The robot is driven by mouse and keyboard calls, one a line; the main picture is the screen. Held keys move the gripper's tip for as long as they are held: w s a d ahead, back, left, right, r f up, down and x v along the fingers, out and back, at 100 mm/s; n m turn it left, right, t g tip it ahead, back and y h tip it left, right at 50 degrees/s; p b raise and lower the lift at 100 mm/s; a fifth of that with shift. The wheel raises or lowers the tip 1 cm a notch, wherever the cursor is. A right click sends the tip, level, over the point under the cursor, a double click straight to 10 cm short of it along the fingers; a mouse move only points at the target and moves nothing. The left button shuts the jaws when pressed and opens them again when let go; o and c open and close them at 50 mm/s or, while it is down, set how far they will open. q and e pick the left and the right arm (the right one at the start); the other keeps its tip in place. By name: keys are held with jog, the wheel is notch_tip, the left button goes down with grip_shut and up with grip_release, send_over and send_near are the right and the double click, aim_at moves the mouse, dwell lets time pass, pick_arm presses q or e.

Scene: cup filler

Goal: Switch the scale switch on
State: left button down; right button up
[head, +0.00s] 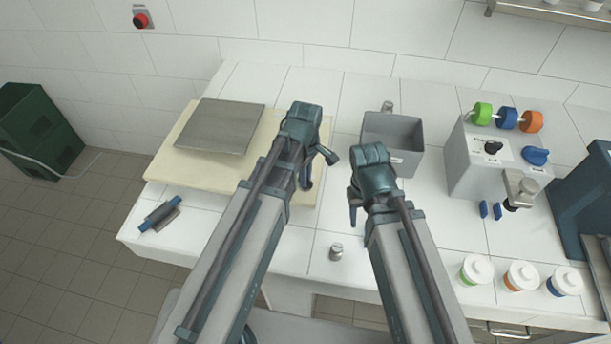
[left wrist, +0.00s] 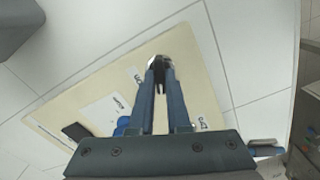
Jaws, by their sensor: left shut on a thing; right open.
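The scale is a cream slab (head: 180,168) with a grey square plate (head: 220,127) at the left of the worktop. In the left wrist view its cream face (left wrist: 95,82) shows dark lettering, a dark panel (left wrist: 77,132) and a partly hidden blue knob (left wrist: 123,122). My left gripper (head: 306,178) is over the scale's right end. In the left wrist view its fingers (left wrist: 160,82) are closed at a small silver and dark part (left wrist: 155,62), seemingly the switch. I cannot tell the switch's position. My right gripper (head: 354,205) is open, right of the scale, apart from it.
A grey bin (head: 395,140) stands behind my right gripper. A dispenser (head: 480,165) with coloured knobs is at the right, with lidded cups (head: 522,275) in front. A blue-handled tool (head: 160,213) lies front left. A small metal weight (head: 336,251) stands between my arms.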

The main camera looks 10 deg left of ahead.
pick_arm(q)
jog(key=m, duration=1.3)
jog(key=shift+m, duration=0.4)
dwell(0.4)
jog(key=c, duration=0.9)
grip_release()
jog(key=shift+r, duration=0.15)
notch_tip(320, 180, up, 14)
jog(key=p, duration=1.3)
jog(key=shift+f+p, duration=0.25)
jog(key=shift+p, duration=0.15)
